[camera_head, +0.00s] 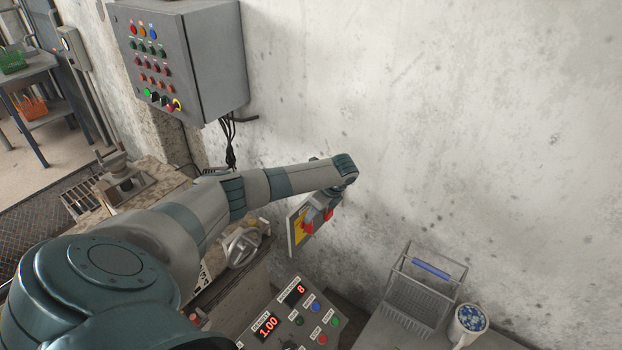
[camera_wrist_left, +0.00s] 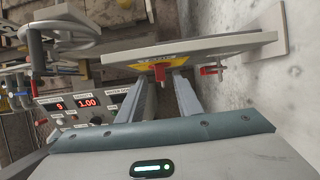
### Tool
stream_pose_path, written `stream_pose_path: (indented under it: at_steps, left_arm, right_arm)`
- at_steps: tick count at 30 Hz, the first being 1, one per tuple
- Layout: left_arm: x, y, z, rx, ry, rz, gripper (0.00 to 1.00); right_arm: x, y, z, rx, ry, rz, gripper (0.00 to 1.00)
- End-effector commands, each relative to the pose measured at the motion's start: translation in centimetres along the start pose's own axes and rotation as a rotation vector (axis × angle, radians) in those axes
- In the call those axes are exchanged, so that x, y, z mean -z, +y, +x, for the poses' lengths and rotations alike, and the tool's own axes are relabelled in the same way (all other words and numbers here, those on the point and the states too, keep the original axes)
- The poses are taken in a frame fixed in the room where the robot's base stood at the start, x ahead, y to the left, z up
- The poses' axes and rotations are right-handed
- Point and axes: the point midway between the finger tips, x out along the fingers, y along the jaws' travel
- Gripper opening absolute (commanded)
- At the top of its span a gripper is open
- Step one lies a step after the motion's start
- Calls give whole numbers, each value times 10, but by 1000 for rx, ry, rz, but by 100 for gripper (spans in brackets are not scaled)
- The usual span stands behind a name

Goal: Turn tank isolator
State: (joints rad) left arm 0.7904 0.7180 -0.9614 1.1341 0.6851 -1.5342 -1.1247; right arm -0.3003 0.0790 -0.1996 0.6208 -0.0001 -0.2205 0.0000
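A thin upright panel with a yellow plate (camera_head: 299,226) and red parts is on the wall side in the head view, partly hidden by my left gripper (camera_head: 322,206). In the left wrist view the panel (camera_wrist_left: 222,47) is seen nearly edge-on. My right gripper is not in view.
A grey button box (camera_head: 185,60) hangs on the wall above my left arm. A control console (camera_head: 290,318) with red digits stands below the panel. A wire rack (camera_head: 418,290) and a white cup-like container (camera_head: 467,324) are on the right. The wall (camera_head: 450,120) is bare.

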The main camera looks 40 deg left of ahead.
Motion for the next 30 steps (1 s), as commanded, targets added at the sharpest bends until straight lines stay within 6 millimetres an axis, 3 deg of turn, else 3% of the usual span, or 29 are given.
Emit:
stream_pose_path:
  at_steps: [9, 20, 24, 30]
  left_arm:
    - [0, 0, 29, -1, 0, 0, 32]
    - [0, 0, 32, 0, 0, 1, 32]
    - [0, 0, 32, 0, 0, 1, 1]
    - [0, 1, 33, -1, 0, 1, 0]
  right_arm:
    - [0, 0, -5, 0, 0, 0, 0]
    - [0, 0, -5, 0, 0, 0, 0]
    - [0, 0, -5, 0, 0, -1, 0]
    - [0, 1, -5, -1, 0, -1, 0]
